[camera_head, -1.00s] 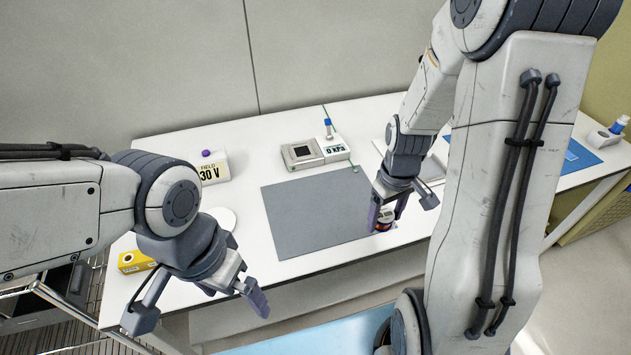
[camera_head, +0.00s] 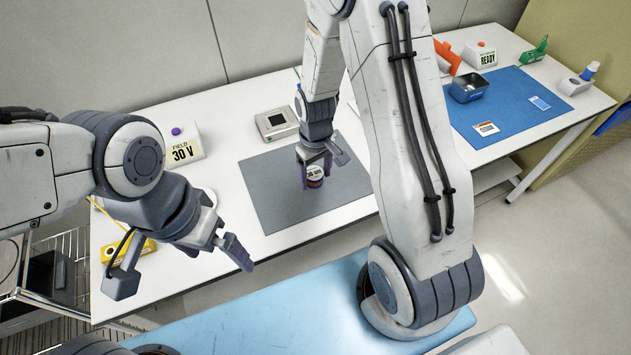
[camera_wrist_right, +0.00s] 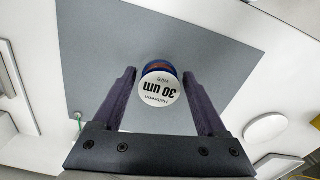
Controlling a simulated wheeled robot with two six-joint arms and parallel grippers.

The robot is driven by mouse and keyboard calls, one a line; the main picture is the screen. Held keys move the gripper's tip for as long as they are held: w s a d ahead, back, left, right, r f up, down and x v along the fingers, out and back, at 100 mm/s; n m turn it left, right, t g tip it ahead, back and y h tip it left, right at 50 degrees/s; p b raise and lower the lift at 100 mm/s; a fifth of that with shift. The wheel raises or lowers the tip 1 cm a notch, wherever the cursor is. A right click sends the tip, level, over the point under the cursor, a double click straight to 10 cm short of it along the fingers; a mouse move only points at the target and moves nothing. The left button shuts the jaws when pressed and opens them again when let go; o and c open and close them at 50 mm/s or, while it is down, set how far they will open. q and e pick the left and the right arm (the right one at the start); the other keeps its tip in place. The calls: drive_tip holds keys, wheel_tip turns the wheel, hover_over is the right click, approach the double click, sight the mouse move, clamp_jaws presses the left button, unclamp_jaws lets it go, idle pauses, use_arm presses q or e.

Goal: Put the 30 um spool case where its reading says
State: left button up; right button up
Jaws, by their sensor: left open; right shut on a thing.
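The 30 um spool case (camera_head: 315,172) is a small round case with a white lid and a dark reddish side in the head view. My right gripper (camera_head: 317,180) is shut on it, over the grey mat (camera_head: 262,190). In the right wrist view the case (camera_wrist_right: 161,87) sits between the two fingers, and its lid reads "30 um" upside down. I cannot tell whether it touches the mat. My left gripper (camera_head: 216,250) is open and empty near the table's front left. A display box (camera_head: 181,147) reads "FIELD 30 V".
A grey instrument (camera_head: 276,124) stands behind the mat. A yellow box (camera_head: 128,248) lies at the left. My right arm hides the table's middle.

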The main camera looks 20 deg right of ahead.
sight(316, 184)
drive_tip(key=shift+f, duration=1.95)
drive_tip(key=shift+s, duration=0.1)
drive_tip(key=shift+f, duration=0.2)
drive_tip(key=o, duration=1.3)
drive_tip(key=shift+r, duration=0.1)
